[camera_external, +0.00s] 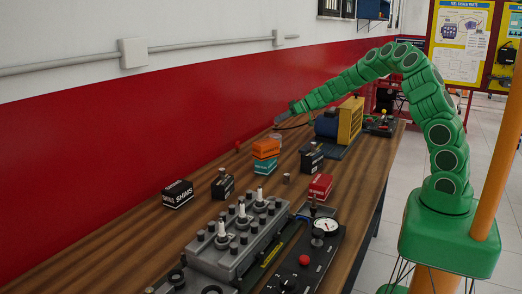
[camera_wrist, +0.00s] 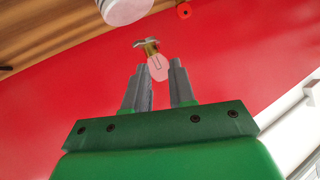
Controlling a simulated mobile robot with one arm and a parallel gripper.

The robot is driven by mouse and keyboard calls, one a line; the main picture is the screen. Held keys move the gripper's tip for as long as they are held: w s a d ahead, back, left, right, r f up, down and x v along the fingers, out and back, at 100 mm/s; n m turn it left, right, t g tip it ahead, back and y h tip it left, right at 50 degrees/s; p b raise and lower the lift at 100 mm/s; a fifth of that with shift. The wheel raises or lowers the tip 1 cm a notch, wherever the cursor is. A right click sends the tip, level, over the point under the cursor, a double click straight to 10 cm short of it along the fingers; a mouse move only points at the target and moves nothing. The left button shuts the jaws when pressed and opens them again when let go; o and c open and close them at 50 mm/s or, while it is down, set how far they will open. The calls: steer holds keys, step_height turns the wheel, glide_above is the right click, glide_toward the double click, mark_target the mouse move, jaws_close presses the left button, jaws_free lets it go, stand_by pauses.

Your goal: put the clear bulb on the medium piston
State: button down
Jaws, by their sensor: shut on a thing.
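The clear bulb (camera_wrist: 158,68) shows in the wrist view, pinkish against the red wall, with a brass base on its far end. My gripper (camera_wrist: 160,75) is shut on it, one grey finger on each side. In the external view my gripper (camera_external: 285,115) is at the far end of the arm, above the table near the wall; the bulb is too small there to make out surely. A pale round-faced cylinder (camera_wrist: 125,8) at the top of the wrist view may be a piston. A small metal cylinder (camera_external: 287,178) on the table may be another; I cannot tell which is medium.
Orange and teal boxes (camera_external: 265,155) are stacked mid-table. Black-and-white boxes (camera_external: 311,158) and red boxes (camera_external: 320,186) stand around them. A blue and yellow machine (camera_external: 340,122) is behind. A grey engine block (camera_external: 235,245) fills the front. Bare wood (camera_external: 130,235) lies at left.

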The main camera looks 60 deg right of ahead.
mark_target(278, 126)
steer(key=shift+w+f, duration=0.25)
steer(key=shift+f, duration=1.55)
steer(key=c, duration=0.9)
jaws_free()
steer(key=shift+f, duration=0.1)
steer(key=shift+c, duration=0.2)
